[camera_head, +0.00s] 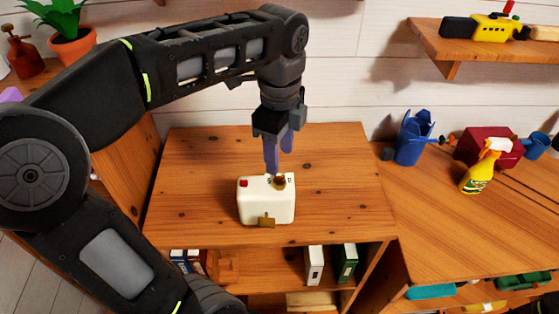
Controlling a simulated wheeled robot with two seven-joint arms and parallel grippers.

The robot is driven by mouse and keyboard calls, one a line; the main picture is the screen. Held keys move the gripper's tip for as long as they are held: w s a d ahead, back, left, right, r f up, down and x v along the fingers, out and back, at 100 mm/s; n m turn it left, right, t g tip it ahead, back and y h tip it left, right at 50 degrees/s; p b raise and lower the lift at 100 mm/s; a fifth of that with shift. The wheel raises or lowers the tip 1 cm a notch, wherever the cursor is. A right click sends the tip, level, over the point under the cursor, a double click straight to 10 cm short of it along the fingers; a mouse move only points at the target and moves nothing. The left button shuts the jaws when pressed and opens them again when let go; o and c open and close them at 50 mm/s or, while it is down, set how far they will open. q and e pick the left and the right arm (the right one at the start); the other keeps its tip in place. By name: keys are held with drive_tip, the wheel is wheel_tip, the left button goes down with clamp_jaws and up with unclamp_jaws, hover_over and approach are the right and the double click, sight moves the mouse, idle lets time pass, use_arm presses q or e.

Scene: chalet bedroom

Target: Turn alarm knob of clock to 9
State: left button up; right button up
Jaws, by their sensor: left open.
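The clock (265,203) is a small cream box standing on the wooden cabinet top (200,190). Its upper face has a red button (244,183) at the left and a small brown-gold knob (280,182) with dark marks around it at the right. A brass-coloured part (266,221) sits low on its front. My left gripper (279,165) points down just above and behind the knob, fingers open. One finger is close to the knob; I cannot tell whether it touches. The number the knob points at is too small to read. My right gripper is not in view.
The cabinet top around the clock is clear. Books (345,262) stand on the shelf below. At right, a blue container (413,138), a red box (489,145) and a yellow spray bottle (481,168) stand on another wooden surface. A wall shelf (480,45) is above.

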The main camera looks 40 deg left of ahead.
use_arm(q)
drive_tip(key=shift+r, duration=0.15)
drive_tip(key=s+a+n, duration=0.1)
drive_tip(key=a, duration=0.1)
drive_tip(key=a+f+n, duration=0.1)
drive_tip(key=a, duration=0.1)
drive_tip(key=s+a+n+b, duration=0.1)
drive_tip(key=a+n, duration=0.1)
drive_tip(key=a, duration=0.1)
drive_tip(key=shift+s+a+f, duration=0.1)
drive_tip(key=shift+s+f, duration=0.1)
drive_tip(key=shift+s, duration=0.15)
drive_tip(key=w+d+n, duration=0.1)
drive_tip(key=d+n, duration=0.1)
drive_tip(key=n, duration=0.3)
drive_tip(key=d+n, duration=0.2)
drive_tip(key=n, duration=0.4)
drive_tip(key=w+d+r+n+b, duration=0.1)
drive_tip(key=d+n, duration=0.1)
drive_tip(key=n, duration=0.4)
drive_tip(key=shift+w+d+r, duration=0.1)
drive_tip(key=shift+w+d, duration=0.25)
drive_tip(key=shift+d+n, duration=0.25)
drive_tip(key=shift+n, duration=2.15)
